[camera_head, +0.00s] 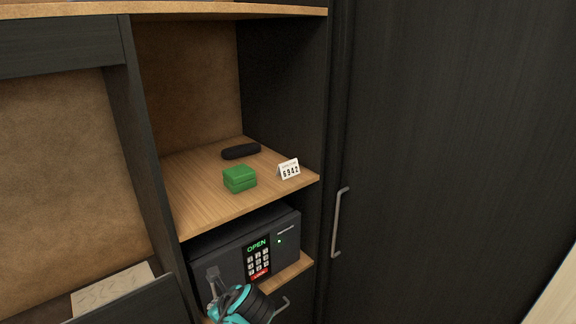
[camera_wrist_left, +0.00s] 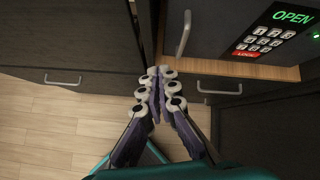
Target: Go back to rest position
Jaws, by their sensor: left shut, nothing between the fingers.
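My left gripper (camera_head: 212,275) is low in the head view, in front of the left part of the safe's front. In the left wrist view its two fingers (camera_wrist_left: 160,72) meet at the tips, with nothing between them. The dark safe (camera_head: 220,243) stands in the compartment under the wooden shelf. Its display reads OPEN in green above a keypad, and a small green light is lit. The wrist view shows the safe's keypad (camera_wrist_left: 268,41) at the upper right and a vertical handle (camera_wrist_left: 184,33) just beyond the fingertips. My right gripper is in neither view.
On the wooden shelf (camera_head: 195,205) are a green box (camera_head: 239,178), a black case (camera_head: 241,151) and a white card (camera_head: 289,169) reading 6942. A tall dark door with a handle (camera_head: 338,222) stands at the right. Drawer handles (camera_wrist_left: 219,88) and open floor (camera_wrist_left: 60,125) show below.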

